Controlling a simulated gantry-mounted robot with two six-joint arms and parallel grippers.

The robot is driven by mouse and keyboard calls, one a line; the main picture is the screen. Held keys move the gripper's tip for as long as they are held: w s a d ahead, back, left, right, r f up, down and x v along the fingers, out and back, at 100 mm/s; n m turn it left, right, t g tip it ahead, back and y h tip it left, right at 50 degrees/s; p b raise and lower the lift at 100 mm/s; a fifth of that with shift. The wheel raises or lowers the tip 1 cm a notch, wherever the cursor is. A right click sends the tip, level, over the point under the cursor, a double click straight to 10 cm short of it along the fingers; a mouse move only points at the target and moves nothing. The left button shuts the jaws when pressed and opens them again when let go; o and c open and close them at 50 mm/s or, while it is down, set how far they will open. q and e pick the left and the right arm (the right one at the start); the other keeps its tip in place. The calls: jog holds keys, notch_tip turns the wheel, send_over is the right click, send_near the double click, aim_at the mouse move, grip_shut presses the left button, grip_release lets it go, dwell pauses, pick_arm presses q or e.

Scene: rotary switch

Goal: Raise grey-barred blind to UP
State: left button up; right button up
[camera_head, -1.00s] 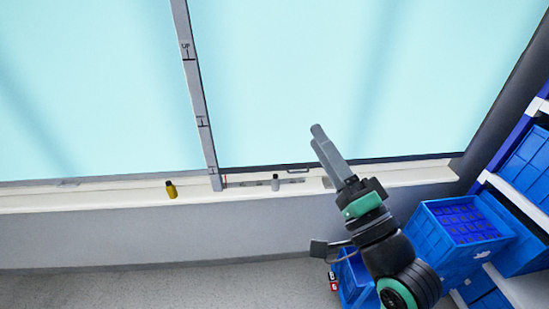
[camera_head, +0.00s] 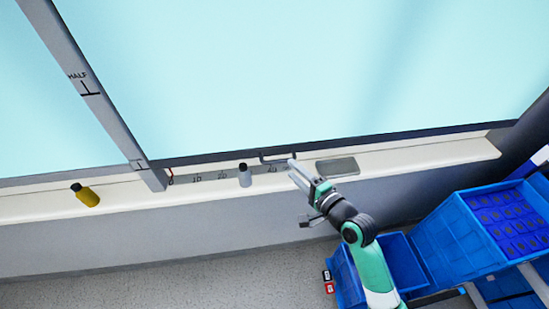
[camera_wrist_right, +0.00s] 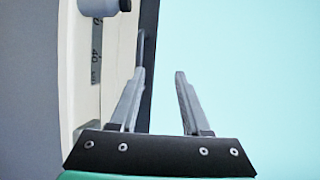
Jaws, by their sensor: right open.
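The light blue blind (camera_head: 300,60) hangs low over the window, and its dark grey bottom bar (camera_head: 350,139) lies just above the sill. A small grey handle (camera_head: 264,157) sticks out from the bar. The handle and the dark bar (camera_wrist_right: 149,60) also show in the right wrist view. My right gripper (camera_head: 291,166) is close beside the handle, at its right end. In the wrist view its fingers (camera_wrist_right: 159,76) are apart with nothing between them; the handle is just beyond the left finger. I cannot tell whether they touch. My left gripper is not in view.
A post (camera_head: 90,85) marked HALF stands left of the blind. On the white sill (camera_head: 130,195) are a yellow bottle (camera_head: 86,195), a grey bottle (camera_head: 244,176) and a grey tray (camera_head: 337,167). Blue crates (camera_head: 455,235) stand at the lower right.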

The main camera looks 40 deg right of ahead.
aim_at(280, 162)
notch_tip(280, 162, down, 4)
jog(key=s+b, duration=0.1)
jog(key=s, duration=0.1)
jog(key=shift+m+h, duration=0.3)
jog(key=b+x, duration=0.1)
jog(key=x, duration=0.3)
jog(key=b+x, duration=0.1)
jog(key=x, duration=0.3)
jog(key=b+x, duration=0.2)
jog(key=x, duration=0.2)
jog(key=shift+d+r, duration=0.1)
jog(key=shift+d, duration=0.2)
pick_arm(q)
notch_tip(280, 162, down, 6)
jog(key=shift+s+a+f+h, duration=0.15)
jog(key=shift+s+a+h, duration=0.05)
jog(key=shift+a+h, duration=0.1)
pick_arm(e)
grip_shut()
